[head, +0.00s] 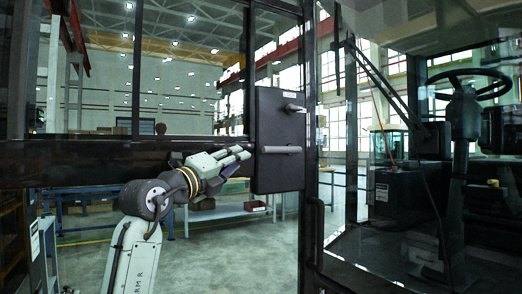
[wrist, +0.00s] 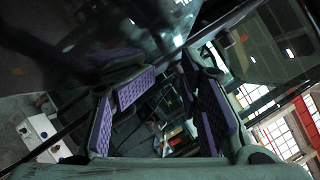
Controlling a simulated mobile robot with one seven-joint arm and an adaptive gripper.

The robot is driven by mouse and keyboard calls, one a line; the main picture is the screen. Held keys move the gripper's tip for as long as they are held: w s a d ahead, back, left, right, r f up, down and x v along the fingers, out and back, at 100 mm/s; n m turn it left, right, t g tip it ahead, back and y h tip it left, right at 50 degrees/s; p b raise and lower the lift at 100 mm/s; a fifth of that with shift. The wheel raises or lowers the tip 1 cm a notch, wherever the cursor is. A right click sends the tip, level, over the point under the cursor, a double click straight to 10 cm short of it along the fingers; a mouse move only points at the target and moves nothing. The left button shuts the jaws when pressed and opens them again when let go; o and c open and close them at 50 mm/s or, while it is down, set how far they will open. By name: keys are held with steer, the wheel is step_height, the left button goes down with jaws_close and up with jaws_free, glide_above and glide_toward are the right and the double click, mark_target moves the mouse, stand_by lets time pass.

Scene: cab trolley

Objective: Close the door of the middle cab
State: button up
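The cab door (head: 150,152) fills the left and middle of the head view, with large glass panes, a dark crossbar and dark uprights. A black lock panel (head: 278,168) on it carries a small upper handle (head: 294,107) and a grey lower bar handle (head: 281,150). The door stands out from the cab (head: 440,170) at the right. My gripper (head: 243,162) is beside the left edge of the panel, its fingers pointing right; I cannot tell whether they touch it. The wrist view shows the purple-padded fingers (wrist: 163,90) apart, with no clear object held between them.
A steering wheel (head: 472,84) and dark console show inside the cab. Blue-framed workbenches (head: 215,212) stand behind the door. A red bin (head: 255,206) rests on one. Open grey floor shows below the door.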

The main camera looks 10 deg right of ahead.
steer(key=shift+a, duration=0.2)
steer(key=v, duration=0.7)
steer(key=shift+s+a, duration=0.15)
steer(key=shift+s, duration=0.25)
steer(key=shift+a, duration=0.1)
